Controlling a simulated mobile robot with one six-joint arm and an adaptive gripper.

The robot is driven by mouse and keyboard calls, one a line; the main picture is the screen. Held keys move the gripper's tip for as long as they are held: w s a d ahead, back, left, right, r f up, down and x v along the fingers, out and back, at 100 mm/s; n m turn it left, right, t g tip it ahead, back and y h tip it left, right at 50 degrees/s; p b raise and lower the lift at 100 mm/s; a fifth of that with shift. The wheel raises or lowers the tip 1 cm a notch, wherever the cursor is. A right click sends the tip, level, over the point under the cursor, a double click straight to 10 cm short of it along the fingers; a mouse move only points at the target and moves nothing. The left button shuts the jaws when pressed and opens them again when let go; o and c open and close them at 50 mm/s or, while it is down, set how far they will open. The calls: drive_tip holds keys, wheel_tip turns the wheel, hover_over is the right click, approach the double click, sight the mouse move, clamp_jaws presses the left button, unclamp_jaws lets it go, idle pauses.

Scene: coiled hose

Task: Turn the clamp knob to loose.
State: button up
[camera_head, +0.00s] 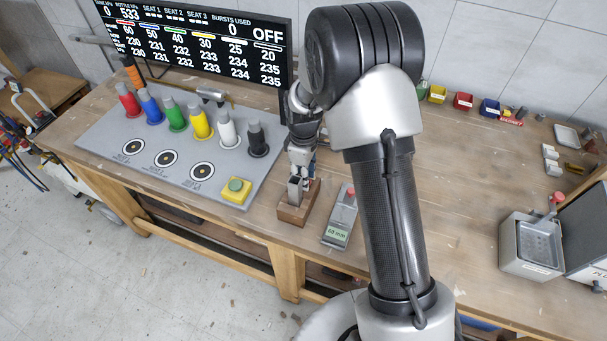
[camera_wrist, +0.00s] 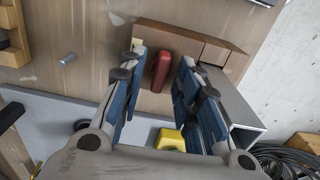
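A red oblong piece (camera_wrist: 161,72), which looks like the clamp knob, stands at a brown wooden block (camera_wrist: 187,38) in the wrist view. My gripper (camera_wrist: 158,72) is open, with one blue-padded finger on each side of the red piece. Gaps show between the piece and both fingers. In the head view my gripper (camera_head: 298,183) is low over the wooden block (camera_head: 293,214), near the front edge of the bench. The red piece is hidden there. I see no mark that tells the knob's setting.
A yellow box with a green button (camera_head: 236,190) sits on the grey board (camera_head: 150,172) left of the block. A grey device with a "60 mm" display (camera_head: 337,236) lies just right of it. Several coloured cylinders stand on the board, before a black screen (camera_head: 200,47).

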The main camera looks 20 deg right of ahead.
drive_tip(key=shift+r, duration=0.1)
wheel_tip(320, 180, up, 12)
idle(0.6)
idle(0.4)
drive_tip(key=s+r+m+t, duration=0.2)
drive_tip(key=s+r+m, duration=0.3)
drive_tip(key=s+r, duration=0.7)
drive_tip(key=s+m+t, duration=0.1)
drive_tip(key=s+m, duration=0.2)
drive_tip(key=s, duration=0.4)
drive_tip(key=s+r+m+t+b, duration=0.1)
drive_tip(key=s+m, duration=0.2)
drive_tip(key=s, duration=0.5)
drive_tip(key=shift+s+r+t, duration=0.25)
drive_tip(key=shift+s+t, duration=0.05)
drive_tip(key=shift+d, duration=0.1)
